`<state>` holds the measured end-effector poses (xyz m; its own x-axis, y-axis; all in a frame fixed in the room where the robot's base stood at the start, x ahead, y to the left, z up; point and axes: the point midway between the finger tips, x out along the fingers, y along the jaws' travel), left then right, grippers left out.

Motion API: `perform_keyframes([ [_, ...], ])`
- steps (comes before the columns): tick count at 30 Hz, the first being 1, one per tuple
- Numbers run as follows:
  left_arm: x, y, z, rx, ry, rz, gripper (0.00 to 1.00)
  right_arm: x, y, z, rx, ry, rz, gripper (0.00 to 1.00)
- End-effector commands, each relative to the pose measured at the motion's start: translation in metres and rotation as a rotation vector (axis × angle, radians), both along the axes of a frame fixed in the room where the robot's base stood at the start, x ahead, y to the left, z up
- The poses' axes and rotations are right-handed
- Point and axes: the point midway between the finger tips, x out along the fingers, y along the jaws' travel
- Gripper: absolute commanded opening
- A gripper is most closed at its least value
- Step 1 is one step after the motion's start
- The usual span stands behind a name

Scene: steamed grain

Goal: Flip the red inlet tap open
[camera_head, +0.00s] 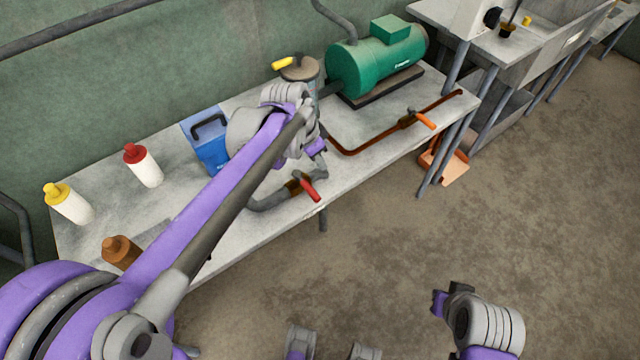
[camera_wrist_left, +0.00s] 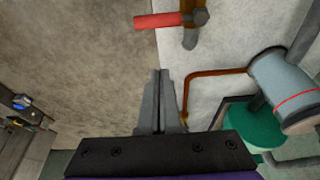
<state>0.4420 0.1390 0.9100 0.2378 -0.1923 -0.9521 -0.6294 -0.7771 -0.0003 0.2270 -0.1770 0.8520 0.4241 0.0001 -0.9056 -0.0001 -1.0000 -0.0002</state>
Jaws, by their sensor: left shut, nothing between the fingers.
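The red inlet tap (camera_head: 311,190) sits on a brass valve body (camera_head: 294,186) in a grey pipe near the table's front edge. Its handle points toward that edge, crosswise to the pipe. In the left wrist view the red handle (camera_wrist_left: 158,20) juts left past the table edge. My left gripper (camera_head: 321,165) is shut and empty, above and behind the tap. In the left wrist view its fingers (camera_wrist_left: 161,75) point toward the handle, with a gap between. My right arm's end (camera_head: 440,302) shows at the lower right, off the table; its fingers cannot be made out.
An orange-handled tap (camera_head: 424,118) sits on the copper pipe (camera_head: 375,147) to the right. A green motor (camera_head: 380,62), a blue container (camera_head: 205,140) and several bottles stand on the table (camera_head: 185,195).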

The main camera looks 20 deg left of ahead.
Motion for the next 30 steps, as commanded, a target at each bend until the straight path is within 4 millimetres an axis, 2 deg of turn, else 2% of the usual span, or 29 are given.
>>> perform_keyframes([
  [7, 0.000, 0.000, -0.002, 0.000, 0.000, 0.001, 0.00, 0.000, 0.000, 0.000, 0.000, 0.000, 0.000, 0.00],
  [11, 0.004, -0.003, -0.014, 0.000, 0.000, 0.001, 0.00, 0.000, 0.000, -0.002, 0.000, 0.001, 0.000, 0.00],
  [24, 0.025, -0.020, -0.100, 0.000, 0.000, 0.001, 0.00, -0.002, 0.000, -0.015, 0.000, 0.005, 0.000, 0.00],
  [30, 0.000, 0.000, -0.089, 0.001, 0.000, 0.004, 0.00, -0.001, 0.000, -0.010, 0.000, 0.003, 0.000, 0.00],
])
